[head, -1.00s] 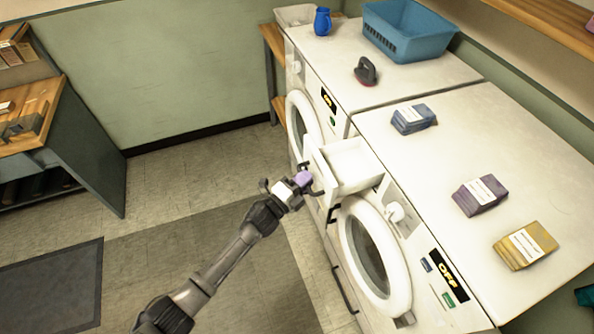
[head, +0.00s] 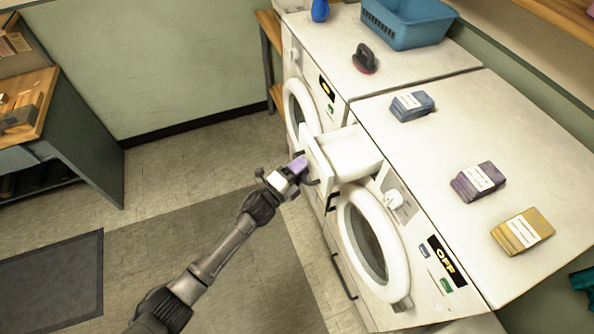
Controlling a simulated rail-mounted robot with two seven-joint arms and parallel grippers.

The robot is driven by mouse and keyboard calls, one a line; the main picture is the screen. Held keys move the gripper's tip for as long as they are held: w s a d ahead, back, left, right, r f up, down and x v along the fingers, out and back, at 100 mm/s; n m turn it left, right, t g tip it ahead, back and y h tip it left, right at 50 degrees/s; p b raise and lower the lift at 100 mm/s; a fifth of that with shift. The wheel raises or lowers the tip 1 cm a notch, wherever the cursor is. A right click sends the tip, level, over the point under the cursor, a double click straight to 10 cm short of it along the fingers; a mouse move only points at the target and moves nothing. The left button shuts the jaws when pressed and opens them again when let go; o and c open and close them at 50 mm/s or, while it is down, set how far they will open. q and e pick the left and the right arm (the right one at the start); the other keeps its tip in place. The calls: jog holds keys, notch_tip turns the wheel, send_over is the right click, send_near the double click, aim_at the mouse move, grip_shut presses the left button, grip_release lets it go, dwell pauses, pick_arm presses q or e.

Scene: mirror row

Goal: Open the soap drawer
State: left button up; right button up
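The soap drawer (head: 352,154) is a white box that stands pulled out from the upper front of the nearer white washing machine (head: 450,130). Its open top shows and looks empty. My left gripper (head: 307,170) is at the outer face of the drawer's front panel. A purple part of the gripper lies over the middle of a dark handle-like piece there. The fingertips are hidden or too small to tell whether they close on it. My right gripper is not in view.
The round door (head: 374,243) is below the drawer. Blue (head: 412,106), purple (head: 478,181) and yellow (head: 523,232) packs lie on top. A blue basket (head: 407,28) and a dark brush-like object (head: 365,59) are on the farther machine. Floor left of the machines is clear.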

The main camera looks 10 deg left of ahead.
pick_arm(q)
jog(key=b+v, duration=0.1)
jog(key=v, duration=1.3)
jog(key=shift+b, duration=0.35)
jog(key=shift+w, duration=0.1)
